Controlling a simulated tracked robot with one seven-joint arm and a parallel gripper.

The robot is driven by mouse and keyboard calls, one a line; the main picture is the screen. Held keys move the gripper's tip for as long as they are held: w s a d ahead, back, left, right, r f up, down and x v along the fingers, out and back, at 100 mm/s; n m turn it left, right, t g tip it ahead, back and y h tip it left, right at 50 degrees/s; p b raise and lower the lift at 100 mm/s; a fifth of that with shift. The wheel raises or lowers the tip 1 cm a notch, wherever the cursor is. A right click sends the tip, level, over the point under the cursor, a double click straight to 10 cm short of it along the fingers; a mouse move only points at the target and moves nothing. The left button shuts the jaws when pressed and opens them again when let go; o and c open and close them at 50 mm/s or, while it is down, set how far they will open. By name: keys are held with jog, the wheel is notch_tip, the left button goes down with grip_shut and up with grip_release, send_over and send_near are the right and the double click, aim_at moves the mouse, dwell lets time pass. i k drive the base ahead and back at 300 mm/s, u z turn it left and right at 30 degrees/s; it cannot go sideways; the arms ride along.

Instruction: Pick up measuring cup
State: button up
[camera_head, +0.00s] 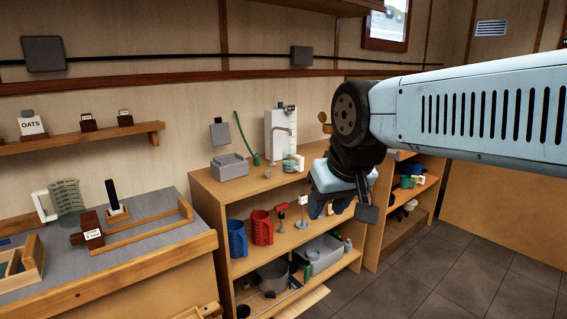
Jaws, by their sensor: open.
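A see-through greenish measuring cup (67,201) with graduation marks and a white handle on its left stands upright on the grey counter (160,245) at the left. My gripper (342,207) hangs at the end of my arm, right of the picture's middle, in front of the wooden shelf unit. It is open, and nothing shows between its fingers. It is well to the right of the measuring cup and apart from it. My arm hides part of the shelving behind it.
A blue jug (237,239) and a red jug (262,228) stand on the shelf unit's middle shelf. On the counter, a dark-handled tool (113,196), a wooden block (92,230) and a wooden rail (150,229) stand right of the cup. An upper shelf (80,138) runs above it.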

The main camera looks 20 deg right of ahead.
aim_at(292, 162)
jog(key=u, duration=0.1)
jog(key=i, duration=1)
jog(key=z, duration=0.1)
